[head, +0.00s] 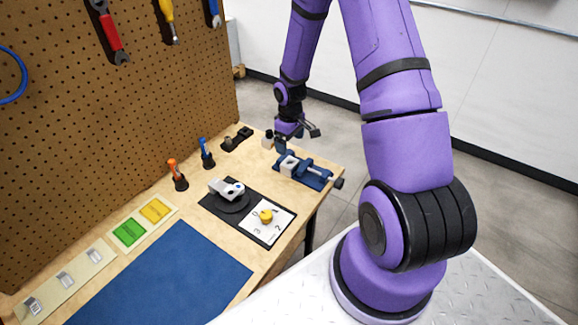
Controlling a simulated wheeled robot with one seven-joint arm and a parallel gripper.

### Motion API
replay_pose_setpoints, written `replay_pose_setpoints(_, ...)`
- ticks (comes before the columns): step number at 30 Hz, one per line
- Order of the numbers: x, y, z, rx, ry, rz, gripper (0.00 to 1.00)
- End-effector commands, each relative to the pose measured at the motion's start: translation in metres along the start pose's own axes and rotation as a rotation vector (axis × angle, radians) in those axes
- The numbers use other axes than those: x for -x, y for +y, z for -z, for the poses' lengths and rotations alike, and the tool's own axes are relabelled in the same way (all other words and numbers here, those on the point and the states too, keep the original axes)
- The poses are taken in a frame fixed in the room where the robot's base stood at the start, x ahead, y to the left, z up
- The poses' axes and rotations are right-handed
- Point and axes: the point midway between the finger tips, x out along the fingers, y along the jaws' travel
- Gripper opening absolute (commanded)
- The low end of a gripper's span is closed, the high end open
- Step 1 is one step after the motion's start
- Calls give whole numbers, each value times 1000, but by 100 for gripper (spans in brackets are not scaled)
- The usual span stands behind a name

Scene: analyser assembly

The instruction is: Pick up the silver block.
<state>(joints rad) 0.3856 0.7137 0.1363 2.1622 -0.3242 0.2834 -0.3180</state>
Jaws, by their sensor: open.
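A pale silver block (287,164) sits at the left end of a blue vise (312,178) near the table's far right corner. I cannot tell whether the vise jaws clamp it. My gripper (297,137) is open above and just behind the vise, with dark fingers spread apart. It appears empty and apart from the block. Several small silvery pieces, such as one (66,281), lie on a pale strip (48,293) at the lower left.
A grey-white device (227,188) and a numbered dial plate (273,222) with a yellow knob lie on a black base. Orange (179,176) and blue (206,153) handled tools stand upright near the pegboard (110,120). A blue mat (165,280) has free room.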

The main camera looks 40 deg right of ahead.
Motion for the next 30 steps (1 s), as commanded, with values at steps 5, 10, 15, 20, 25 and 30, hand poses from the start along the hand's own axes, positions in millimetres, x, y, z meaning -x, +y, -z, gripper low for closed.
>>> replay_pose_setpoints(5,-23,-1,0,2,-3,3,92)
replay_pose_setpoints(10,-45,0,0,2,-2,2,92)
replay_pose_setpoints(15,-55,0,0,2,-1,1,92)
replay_pose_setpoints(20,-68,-2,-1,2,-4,2,92)
replay_pose_setpoints(25,-92,-3,-2,0,-3,2,92)
replay_pose_setpoints(30,-106,-2,-1,0,-2,1,92)
